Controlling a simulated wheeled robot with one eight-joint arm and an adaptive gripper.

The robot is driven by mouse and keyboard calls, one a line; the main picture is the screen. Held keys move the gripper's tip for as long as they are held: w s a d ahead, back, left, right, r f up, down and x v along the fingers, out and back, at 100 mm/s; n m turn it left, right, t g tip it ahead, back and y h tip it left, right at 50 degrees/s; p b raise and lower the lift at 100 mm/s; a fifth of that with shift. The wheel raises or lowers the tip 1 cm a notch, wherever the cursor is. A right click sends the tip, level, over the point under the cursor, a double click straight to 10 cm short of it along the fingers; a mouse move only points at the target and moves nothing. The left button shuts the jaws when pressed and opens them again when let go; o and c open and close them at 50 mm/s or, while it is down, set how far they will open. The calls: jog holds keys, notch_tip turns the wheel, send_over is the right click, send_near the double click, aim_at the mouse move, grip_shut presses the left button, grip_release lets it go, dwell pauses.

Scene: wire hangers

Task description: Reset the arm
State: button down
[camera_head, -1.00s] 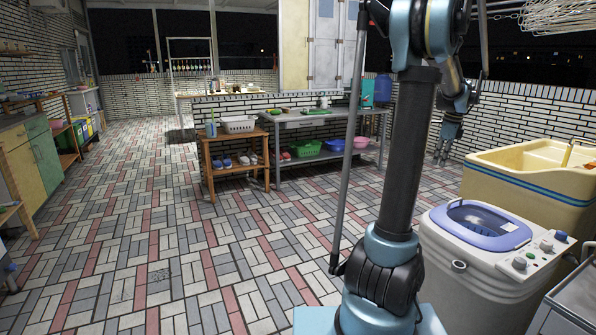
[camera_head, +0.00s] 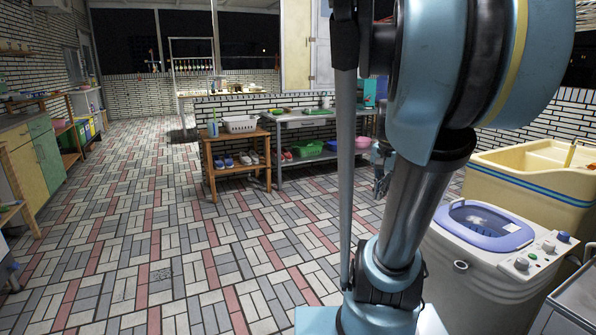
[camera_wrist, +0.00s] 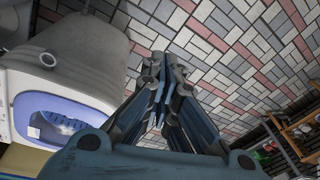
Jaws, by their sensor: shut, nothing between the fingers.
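My gripper (camera_wrist: 165,68) is in the middle of the wrist view, with its fingers shut and nothing between them. It points out over the tiled floor, clear of any object. In the head view, only a small part of my gripper (camera_head: 381,184) shows, behind my arm at the right of centre. My arm is folded close to the head camera and hides much of the right side. The wire hangers are mostly hidden behind it.
A washing machine (camera_head: 466,262) with a purple lid stands right of my arm and also shows in the wrist view (camera_wrist: 60,117). A yellow sink (camera_head: 520,190) stands behind it. A wooden rack (camera_head: 237,135) and metal table (camera_head: 300,118) stand farther back. The floor at left is open.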

jog(key=s+a+f+n, duration=0.6)
jog(key=s+f+n, duration=0.3)
jog(key=s+f, duration=0.2)
jog(key=shift+s+a, duration=0.35)
jog(key=shift+s, duration=0.4)
jog(key=shift+d, duration=0.1)
